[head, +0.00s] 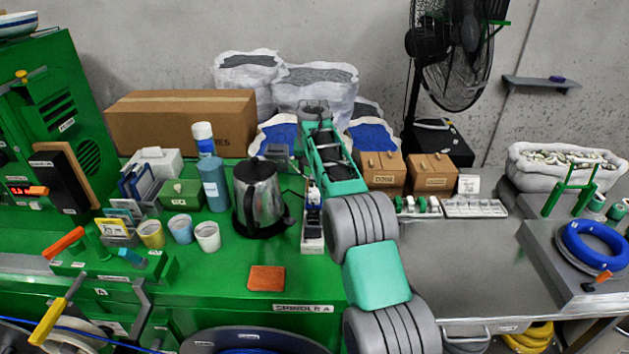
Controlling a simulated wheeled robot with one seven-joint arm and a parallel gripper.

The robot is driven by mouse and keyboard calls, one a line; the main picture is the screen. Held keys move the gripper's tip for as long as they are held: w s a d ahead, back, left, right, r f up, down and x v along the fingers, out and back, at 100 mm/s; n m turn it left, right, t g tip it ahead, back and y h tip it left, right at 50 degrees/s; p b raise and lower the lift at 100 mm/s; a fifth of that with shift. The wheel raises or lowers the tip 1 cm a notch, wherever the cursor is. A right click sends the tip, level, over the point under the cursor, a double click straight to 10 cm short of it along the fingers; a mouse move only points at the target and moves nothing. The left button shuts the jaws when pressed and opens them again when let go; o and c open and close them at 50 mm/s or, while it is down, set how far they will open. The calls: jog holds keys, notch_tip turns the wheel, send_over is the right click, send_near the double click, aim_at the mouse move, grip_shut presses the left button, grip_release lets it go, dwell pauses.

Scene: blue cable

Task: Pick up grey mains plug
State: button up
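A narrow white power strip (312,238) lies on the green bench, right of the steel kettle (257,195). Small dark and blue pieces sit at its far part. I cannot make out for sure which of them is the grey mains plug. My arm reaches from the lower middle over the bench, just right of the strip. Its grey far end (313,107) is near the back of the bench, in front of the white bags. My gripper's fingers do not show clearly there, and the arm's green link hides part of that area. I cannot see anything held.
Cups, a blue bottle (214,184) and an orange-brown block (266,278) stand left of the strip. Two brown boxes (383,170) stand right of my arm. A large cardboard box (180,120) is at the back left. The grey table (460,265) is largely bare.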

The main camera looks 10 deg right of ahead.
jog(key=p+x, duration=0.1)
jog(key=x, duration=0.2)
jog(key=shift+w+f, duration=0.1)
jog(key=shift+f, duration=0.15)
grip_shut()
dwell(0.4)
